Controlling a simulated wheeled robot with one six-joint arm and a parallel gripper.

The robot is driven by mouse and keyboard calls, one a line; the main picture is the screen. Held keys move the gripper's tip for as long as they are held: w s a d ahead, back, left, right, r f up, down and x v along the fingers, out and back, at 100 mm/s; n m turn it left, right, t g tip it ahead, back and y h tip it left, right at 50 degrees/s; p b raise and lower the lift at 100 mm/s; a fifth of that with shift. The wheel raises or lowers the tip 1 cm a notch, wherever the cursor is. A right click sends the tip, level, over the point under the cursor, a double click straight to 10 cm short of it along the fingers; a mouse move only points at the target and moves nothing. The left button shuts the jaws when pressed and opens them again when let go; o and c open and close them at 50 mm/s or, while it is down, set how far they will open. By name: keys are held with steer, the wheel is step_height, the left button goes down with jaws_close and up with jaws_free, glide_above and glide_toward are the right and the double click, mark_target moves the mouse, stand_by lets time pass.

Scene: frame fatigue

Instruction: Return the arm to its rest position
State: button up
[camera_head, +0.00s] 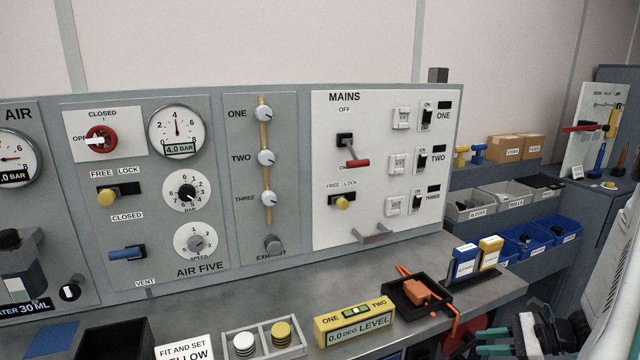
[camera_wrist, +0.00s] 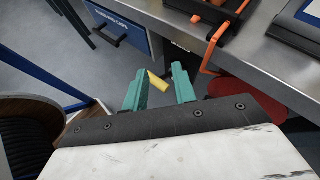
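My gripper (camera_head: 484,342) is at the lower right of the head view, low in front of the bench's right end. In the wrist view my gripper (camera_wrist: 157,88) shows two teal fingers spread apart, with a gap between them. A small yellow piece (camera_wrist: 158,82) shows in that gap, seemingly beyond the fingers on the floor; I see no finger touching it. My white arm (camera_head: 615,260) stands along the right edge of the head view.
The bench (camera_head: 400,280) carries a black tray (camera_head: 398,297) with an orange clamp-like thing, a yellow level block (camera_head: 354,324) and blue and yellow boxes. A blue drawer (camera_wrist: 122,27) and a red round seat (camera_wrist: 245,90) are near the gripper. A wooden-rimmed stool (camera_wrist: 30,115) is at left.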

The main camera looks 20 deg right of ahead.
steer(key=s+a+r+n+g+h, duration=0.2)
steer(key=s+a+r+n+h, duration=0.1)
steer(key=a+r+n, duration=0.5)
steer(key=s+a+r+n+g+h, duration=0.2)
steer(key=s+a+r+n, duration=0.3)
steer(key=a+r+n, duration=0.3)
steer(key=s+a+r+n+g+h, duration=0.3)
steer(key=s+a+r+n+h, duration=0.1)
steer(key=a+r+n, duration=0.5)
step_height(320, 180, up, 2)
steer(key=shift+s+a+r, duration=0.1)
steer(key=shift+s+a, duration=0.15)
steer(key=shift+a, duration=0.75)
